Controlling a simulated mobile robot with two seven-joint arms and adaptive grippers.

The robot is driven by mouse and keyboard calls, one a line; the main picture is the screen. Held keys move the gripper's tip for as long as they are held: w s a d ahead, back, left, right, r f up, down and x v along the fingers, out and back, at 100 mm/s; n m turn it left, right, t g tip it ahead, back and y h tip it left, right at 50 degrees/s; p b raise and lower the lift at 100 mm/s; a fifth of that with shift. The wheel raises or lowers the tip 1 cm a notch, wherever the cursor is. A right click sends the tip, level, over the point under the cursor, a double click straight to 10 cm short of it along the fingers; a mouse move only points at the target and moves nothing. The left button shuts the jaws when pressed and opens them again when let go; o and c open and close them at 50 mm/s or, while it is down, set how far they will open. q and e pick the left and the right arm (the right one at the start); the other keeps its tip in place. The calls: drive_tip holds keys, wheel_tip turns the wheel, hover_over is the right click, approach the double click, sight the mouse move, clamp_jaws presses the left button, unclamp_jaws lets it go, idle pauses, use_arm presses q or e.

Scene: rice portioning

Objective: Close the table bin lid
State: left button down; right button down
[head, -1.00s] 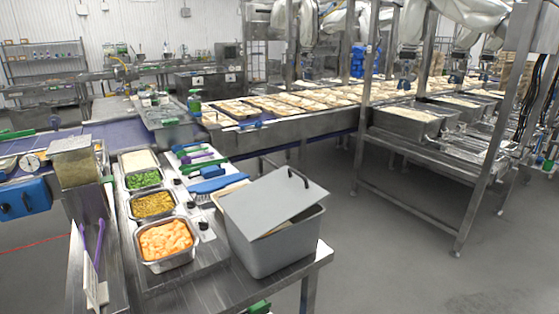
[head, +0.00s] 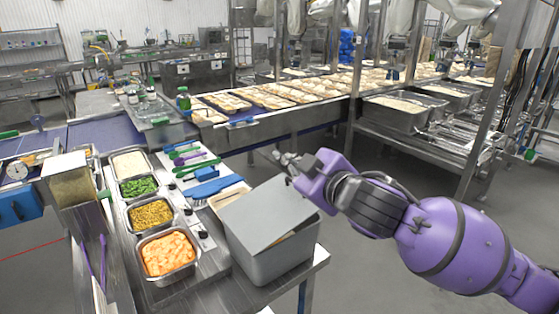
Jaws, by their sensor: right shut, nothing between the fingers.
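The table bin (head: 270,262) is a grey box at the right end of the near steel table. Its flat grey lid (head: 258,212) lies tilted and askew over the top, with a gap at the front right edge. My right gripper (head: 283,158) is shut and empty above the far edge of the lid, where the lid's handle was visible earlier and is now hidden behind the gripper. I cannot tell whether the fingers touch the lid. My left gripper is not in view.
Pans of orange pieces (head: 168,254), yellow-green food (head: 150,214), green food (head: 138,187) and white food (head: 130,164) line the table left of the bin. Brushes and utensils (head: 208,173) lie behind it. Open floor is to the right.

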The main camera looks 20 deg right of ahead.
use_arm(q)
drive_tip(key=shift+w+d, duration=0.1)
use_arm(e)
drive_tip(key=w+f, duration=0.5)
drive_tip(key=w, duration=0.5)
drive_tip(key=shift+w+d, duration=0.2)
drive_tip(key=shift+d, duration=0.1)
drive_tip(key=shift+f, duration=0.1)
